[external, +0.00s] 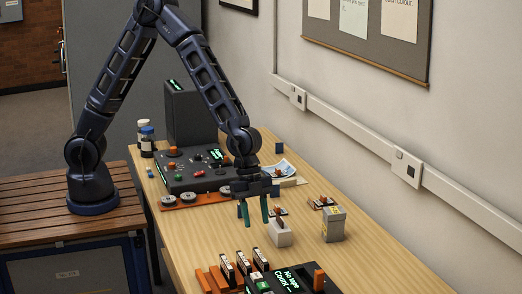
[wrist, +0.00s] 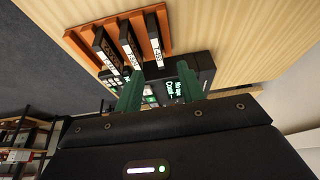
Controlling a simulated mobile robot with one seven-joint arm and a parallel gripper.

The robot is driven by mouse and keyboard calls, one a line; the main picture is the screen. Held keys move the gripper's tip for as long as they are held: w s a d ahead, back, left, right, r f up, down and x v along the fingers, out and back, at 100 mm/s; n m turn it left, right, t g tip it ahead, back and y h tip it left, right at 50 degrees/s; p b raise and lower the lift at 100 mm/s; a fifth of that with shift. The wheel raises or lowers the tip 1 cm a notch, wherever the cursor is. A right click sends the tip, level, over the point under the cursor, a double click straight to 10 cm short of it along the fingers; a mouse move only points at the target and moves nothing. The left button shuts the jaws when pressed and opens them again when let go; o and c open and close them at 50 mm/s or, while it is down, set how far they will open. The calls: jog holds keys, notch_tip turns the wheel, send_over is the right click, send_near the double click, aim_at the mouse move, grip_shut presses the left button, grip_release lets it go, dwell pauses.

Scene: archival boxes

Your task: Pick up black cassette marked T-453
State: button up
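Several black cassettes with white spine labels stand upright in an orange rack (wrist: 82,40), at the front of the table in the external view. In the wrist view, I see a left cassette (wrist: 107,50), a middle cassette (wrist: 130,46) and a right cassette (wrist: 154,38). Their label numbers are too small to read surely, so I cannot tell which is T-453. My gripper (external: 254,211) points down above the table, behind the rack, its two green fingers apart and nothing held between them. The fingers also show in the wrist view (wrist: 160,88), nearer the camera than the cassettes.
A black device with a green-lit screen (external: 292,279) stands right of the rack. A white block (external: 280,234) and a grey-yellow box (external: 334,224) stand near my gripper. A larger control console (external: 193,172) and bottles (external: 147,140) are farther back. The wall bounds the table's right.

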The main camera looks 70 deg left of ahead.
aim_at(260, 254)
jog(key=shift+s+d+f, duration=0.25)
jog(key=shift+d+f, duration=0.3)
jog(key=shift+d, duration=0.15)
jog(key=shift+d+f, duration=0.3)
jog(key=shift+f, duration=0.3)
jog(key=shift+x, duration=4.65)
jog(key=shift+s+a+f, duration=0.1)
jog(key=shift+a+f, duration=0.05)
jog(key=shift+f, duration=0.05)
grip_shut()
